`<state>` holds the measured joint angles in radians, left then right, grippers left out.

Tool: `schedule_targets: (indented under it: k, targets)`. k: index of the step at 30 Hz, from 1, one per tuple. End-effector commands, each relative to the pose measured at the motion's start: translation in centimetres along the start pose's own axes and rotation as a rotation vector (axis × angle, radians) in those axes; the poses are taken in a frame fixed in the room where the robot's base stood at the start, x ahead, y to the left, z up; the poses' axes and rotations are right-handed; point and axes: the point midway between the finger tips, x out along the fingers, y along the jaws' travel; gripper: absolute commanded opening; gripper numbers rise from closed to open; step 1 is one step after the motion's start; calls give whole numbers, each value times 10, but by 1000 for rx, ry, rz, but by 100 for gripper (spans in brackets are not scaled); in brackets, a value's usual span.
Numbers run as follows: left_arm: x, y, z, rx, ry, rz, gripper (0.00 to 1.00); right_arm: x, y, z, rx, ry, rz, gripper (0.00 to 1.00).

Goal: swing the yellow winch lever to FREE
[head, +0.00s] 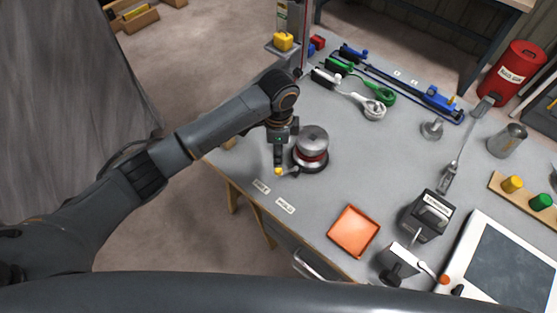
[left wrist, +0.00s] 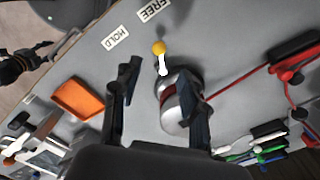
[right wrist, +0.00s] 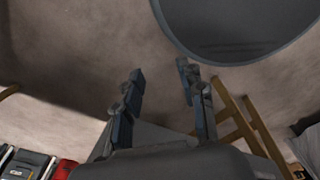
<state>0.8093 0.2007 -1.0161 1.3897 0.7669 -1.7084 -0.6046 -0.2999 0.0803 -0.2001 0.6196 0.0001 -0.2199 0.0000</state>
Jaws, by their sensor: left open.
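The winch (head: 311,145) is a silver drum with a red band on a dark base near the bench's left edge. Its lever ends in a yellow knob (head: 278,171), close to the FREE label (head: 262,186); the HOLD label (head: 285,205) lies further right. In the left wrist view, the lever (left wrist: 162,66) points towards the FREE label (left wrist: 153,9) rather than HOLD (left wrist: 116,37). My left gripper (head: 279,165) is open above the lever, its fingers on either side of it in the wrist view; contact cannot be told. My right gripper (right wrist: 158,82) is open and empty.
An orange tray (head: 354,231) and a dark labelled device (head: 426,215) stand right of the labels. Coloured shackles and cables (head: 375,90) lie towards the back. A red can (head: 512,72) stands at back right. Bare bench lies right of the winch.

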Motion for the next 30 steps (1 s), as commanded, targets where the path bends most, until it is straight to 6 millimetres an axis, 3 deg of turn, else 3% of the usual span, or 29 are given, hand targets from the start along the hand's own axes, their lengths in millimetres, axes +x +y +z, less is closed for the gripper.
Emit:
schedule_targets:
  k: [3, 9, 26, 30]
  targets:
    - [-19, -1, 0, -1, 2, -3, 43, 0, 0, 0, 0, 0, 0, 40]
    - [-33, 0, 0, -1, 0, 0, 43, 0, 0, 0, 0, 0, 0, 40]
    - [-33, 1, 0, -2, 2, 1, 43, 0, 0, 0, 0, 0, 0, 40]
    - [-22, 18, -9, -29, 48, 6, 43, 0, 0, 0, 0, 0, 0, 40]
